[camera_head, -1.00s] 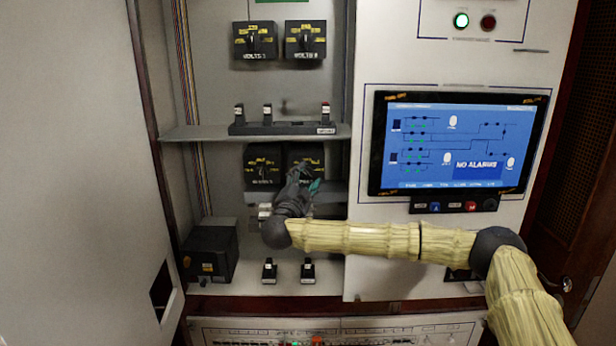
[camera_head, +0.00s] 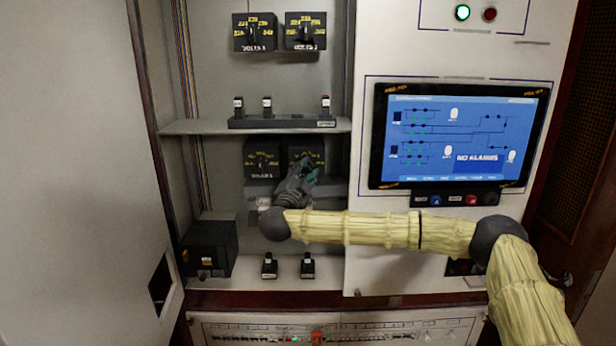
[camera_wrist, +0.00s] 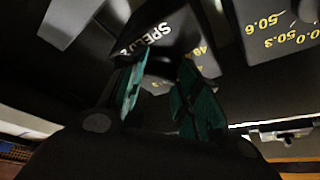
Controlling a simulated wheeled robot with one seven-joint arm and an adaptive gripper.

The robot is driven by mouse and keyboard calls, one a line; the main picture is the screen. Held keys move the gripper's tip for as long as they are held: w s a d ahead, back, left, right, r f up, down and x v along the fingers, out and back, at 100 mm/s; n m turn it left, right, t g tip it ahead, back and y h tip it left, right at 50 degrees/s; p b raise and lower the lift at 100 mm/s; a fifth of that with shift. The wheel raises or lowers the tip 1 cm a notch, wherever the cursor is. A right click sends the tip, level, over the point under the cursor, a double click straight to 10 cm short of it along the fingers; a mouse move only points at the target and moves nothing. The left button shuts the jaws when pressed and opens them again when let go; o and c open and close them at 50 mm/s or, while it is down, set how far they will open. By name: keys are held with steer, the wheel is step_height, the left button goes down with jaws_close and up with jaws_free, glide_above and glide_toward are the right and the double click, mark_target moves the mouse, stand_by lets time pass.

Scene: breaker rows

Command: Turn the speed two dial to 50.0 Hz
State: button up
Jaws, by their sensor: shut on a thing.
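The speed two dial (camera_head: 306,153) is the right one of two black boxes with yellow numbers in the middle row of the open cabinet. Its "SPEED 2" label (camera_wrist: 138,38) shows in the wrist view, tilted, with a few yellow numbers beside it. My gripper (camera_head: 311,170) is in front of this dial, reaching up from below. In the wrist view my gripper's teal pads (camera_wrist: 162,92) are shut on the dial's dark knob, which is mostly hidden between them. The knob's pointer and its exact setting cannot be read.
A matching dial box (camera_head: 262,160) stands just left, its numbers (camera_wrist: 280,35) showing in the wrist view. A shelf (camera_head: 190,128) with small switches is above. A black box (camera_head: 209,250) is lower left. The screen panel (camera_head: 460,142) is at right.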

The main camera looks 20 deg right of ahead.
steer(key=shift+f+m+b, duration=0.25)
steer(key=shift+m+b, duration=0.45)
steer(key=shift+b, duration=1.1)
steer(key=m+g+b, duration=0.1)
steer(key=b, duration=0.2)
steer(key=shift+r+m, duration=0.1)
steer(key=shift+m, duration=0.3)
steer(key=shift+m+g+b, duration=0.3)
steer(key=shift+m+b, duration=0.1)
steer(key=shift+b, duration=0.35)
steer(key=m+b, duration=0.2)
steer(key=b, duration=0.1)
steer(key=shift+g, duration=0.4)
steer(key=shift+r+m+g+b, duration=0.25)
steer(key=shift+m+g+b, duration=0.15)
steer(key=shift+m+b, duration=0.65)
steer(key=shift+r, duration=0.1)
steer(key=o, duration=1)
